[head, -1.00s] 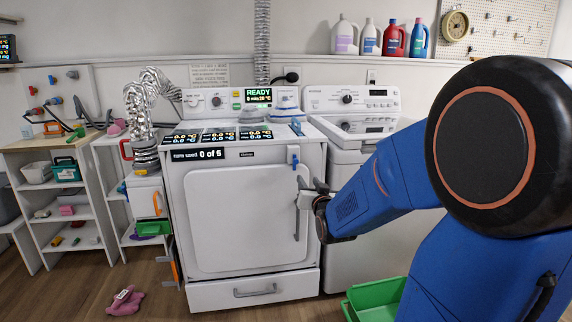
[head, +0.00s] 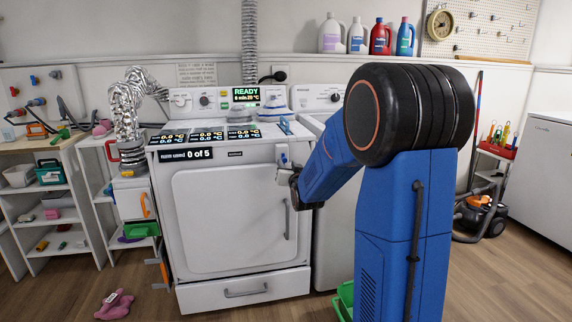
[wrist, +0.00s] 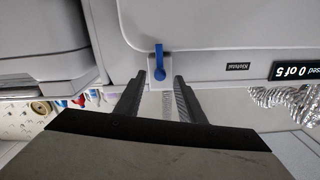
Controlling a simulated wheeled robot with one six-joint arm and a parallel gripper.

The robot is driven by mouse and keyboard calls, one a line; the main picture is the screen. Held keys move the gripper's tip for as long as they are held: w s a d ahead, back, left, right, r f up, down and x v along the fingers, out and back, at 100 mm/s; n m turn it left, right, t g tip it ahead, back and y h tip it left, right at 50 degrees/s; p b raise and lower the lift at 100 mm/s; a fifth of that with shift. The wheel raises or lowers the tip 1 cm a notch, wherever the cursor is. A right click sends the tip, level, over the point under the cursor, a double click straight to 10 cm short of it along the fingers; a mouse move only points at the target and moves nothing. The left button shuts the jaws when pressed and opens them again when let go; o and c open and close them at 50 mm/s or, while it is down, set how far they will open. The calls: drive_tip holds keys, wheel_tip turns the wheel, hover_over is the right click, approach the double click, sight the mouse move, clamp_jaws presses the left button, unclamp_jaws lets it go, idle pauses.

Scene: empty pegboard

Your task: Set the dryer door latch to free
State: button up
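The white dryer (head: 235,225) has its door (head: 228,215) closed, with a grey vertical handle (head: 287,212) at the door's right side. A small blue latch lever (head: 283,160) sits at the dryer's upper right front. In the wrist view, which is upside down, the latch lever (wrist: 159,62) lies by a pale mount, just beyond and between my fingertips. My gripper (wrist: 159,82) is open, with its two dark fingers apart and nothing clearly held. In the head view my gripper (head: 285,176) is just below the latch lever; contact cannot be told.
A second white machine (head: 325,225) stands right of the dryer, behind my arm. A green bin (head: 344,300) is on the floor by my base. A pink cloth (head: 115,304) lies on the floor at left. Shelves (head: 60,215) stand at left.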

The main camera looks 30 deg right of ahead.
drive_tip(key=shift+x, duration=1.35)
clamp_jaws()
drive_tip(key=shift+r, duration=2)
unclamp_jaws()
drive_tip(key=v, duration=1.7)
drive_tip(key=shift+s, duration=0.2)
